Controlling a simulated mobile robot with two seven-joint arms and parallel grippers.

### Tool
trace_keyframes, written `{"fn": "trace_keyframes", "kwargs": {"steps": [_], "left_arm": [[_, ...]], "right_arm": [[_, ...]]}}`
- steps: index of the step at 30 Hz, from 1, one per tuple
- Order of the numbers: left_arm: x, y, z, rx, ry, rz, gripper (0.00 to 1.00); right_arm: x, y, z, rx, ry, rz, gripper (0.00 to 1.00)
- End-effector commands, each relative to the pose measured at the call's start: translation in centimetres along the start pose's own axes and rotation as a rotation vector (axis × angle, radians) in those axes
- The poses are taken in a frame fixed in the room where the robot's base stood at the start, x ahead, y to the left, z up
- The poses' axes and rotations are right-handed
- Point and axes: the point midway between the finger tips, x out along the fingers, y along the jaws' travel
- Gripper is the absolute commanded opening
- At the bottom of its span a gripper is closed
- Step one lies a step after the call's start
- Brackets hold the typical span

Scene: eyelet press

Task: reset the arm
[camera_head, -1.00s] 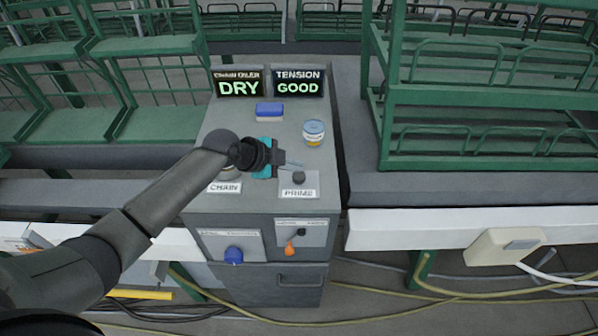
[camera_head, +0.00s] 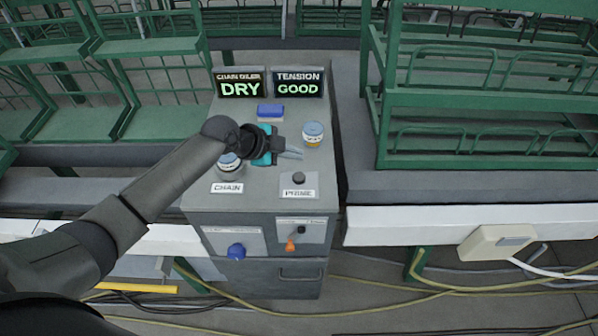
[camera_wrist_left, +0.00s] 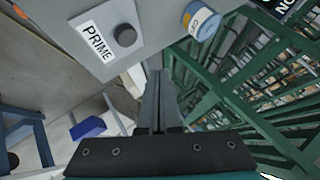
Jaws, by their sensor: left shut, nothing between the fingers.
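My left arm comes in from the left in the head view, and its gripper (camera_head: 293,154) is above the grey machine cabinet (camera_head: 262,188). The fingers are shut with nothing between them and point to the right. In the left wrist view the shut fingers (camera_wrist_left: 160,85) show near the PRIME plate. The PRIME button (camera_head: 299,178), a dark round knob, lies just below the gripper in the head view and shows in the wrist view too (camera_wrist_left: 125,35). A jar (camera_head: 229,163) stands above the CHAIN label, partly under the arm. My right gripper is not in view.
A jar with a blue lid (camera_head: 313,133) and a blue block (camera_head: 270,111) stand on the cabinet top. Two screens read DRY (camera_head: 240,90) and GOOD (camera_head: 298,89). A blue knob (camera_head: 236,251) and an orange switch (camera_head: 290,245) are on the front. Green racks (camera_head: 480,100) flank the cabinet.

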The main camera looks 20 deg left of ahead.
Motion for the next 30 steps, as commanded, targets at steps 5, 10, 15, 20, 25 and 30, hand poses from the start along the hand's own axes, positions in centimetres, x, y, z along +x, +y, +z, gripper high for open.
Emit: {"fn": "trace_keyframes", "kwargs": {"steps": [5,10,15,20,25,30], "left_arm": [[0.1,0.1,0.1,0.0,0.0,0.0,0.0],[0.1,0.1,0.1,0.0,0.0,0.0,0.0],[0.1,0.1,0.1,0.0,0.0,0.0,0.0],[0.1,0.2,0.0,-0.002,0.0,0.002,0.0],[0.3,3.5,-1.1,-0.06,-0.006,0.048,0.0],[-0.6,10.5,-3.1,-0.24,-0.065,0.121,0.0]], "right_arm": [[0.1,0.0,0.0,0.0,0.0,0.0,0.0],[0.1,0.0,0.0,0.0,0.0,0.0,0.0],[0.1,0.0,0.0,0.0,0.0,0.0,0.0],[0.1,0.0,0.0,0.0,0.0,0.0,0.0],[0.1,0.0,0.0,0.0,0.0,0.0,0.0],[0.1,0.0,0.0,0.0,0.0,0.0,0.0]]}}
